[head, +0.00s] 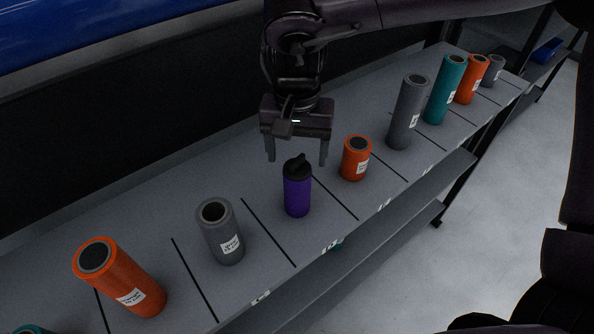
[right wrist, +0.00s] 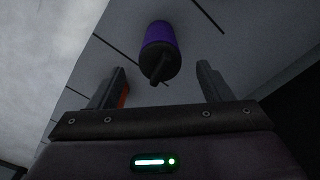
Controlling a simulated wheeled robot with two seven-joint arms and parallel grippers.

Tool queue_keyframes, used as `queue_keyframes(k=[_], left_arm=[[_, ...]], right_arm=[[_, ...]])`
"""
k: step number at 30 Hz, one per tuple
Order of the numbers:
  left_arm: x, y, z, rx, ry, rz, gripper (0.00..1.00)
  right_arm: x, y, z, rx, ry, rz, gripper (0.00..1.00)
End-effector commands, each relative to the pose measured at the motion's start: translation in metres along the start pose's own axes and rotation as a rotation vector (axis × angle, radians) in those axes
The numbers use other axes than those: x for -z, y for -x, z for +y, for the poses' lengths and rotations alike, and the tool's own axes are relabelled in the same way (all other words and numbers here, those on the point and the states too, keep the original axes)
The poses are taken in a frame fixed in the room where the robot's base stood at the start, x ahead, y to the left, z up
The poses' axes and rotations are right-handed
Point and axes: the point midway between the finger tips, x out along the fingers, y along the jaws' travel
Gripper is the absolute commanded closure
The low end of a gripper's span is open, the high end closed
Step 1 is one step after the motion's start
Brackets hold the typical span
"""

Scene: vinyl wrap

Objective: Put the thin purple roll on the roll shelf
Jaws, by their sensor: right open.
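The only purple thing in view is a short purple cylinder (head: 297,195) with a black, bottle-like cap, standing upright on the grey shelf (head: 150,205), between a grey roll (head: 222,235) and a short orange roll (head: 355,158). In the right wrist view the purple cylinder (right wrist: 159,35) shows cap toward me, ahead of the gap between the fingers. My right gripper (head: 297,157) points down behind and above the cap, fingers apart, with nothing between them. It also shows in the right wrist view (right wrist: 161,85). My left gripper is not in view.
A large orange roll (head: 121,275) stands at the front left. Tall grey (head: 407,113) and teal (head: 445,90) rolls stand to the right, with more rolls beyond. Dark lines divide the shelf into slots. A lower shelf (head: 390,235) runs beneath.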

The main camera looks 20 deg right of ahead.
Motion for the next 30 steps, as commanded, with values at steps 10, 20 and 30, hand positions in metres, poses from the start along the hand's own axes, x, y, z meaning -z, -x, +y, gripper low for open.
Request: queue_keyframes(k=[10, 20, 30], left_arm=[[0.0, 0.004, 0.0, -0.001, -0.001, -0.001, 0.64], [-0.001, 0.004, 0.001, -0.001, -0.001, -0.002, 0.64], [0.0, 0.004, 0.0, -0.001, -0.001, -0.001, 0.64]], right_arm=[[0.001, 0.048, 0.0, -0.001, 0.0, 0.003, 0.28], [0.0, 0.049, 0.0, -0.002, 0.0, 0.001, 0.28], [0.0, 0.049, 0.0, -0.002, 0.0, 0.001, 0.28]])
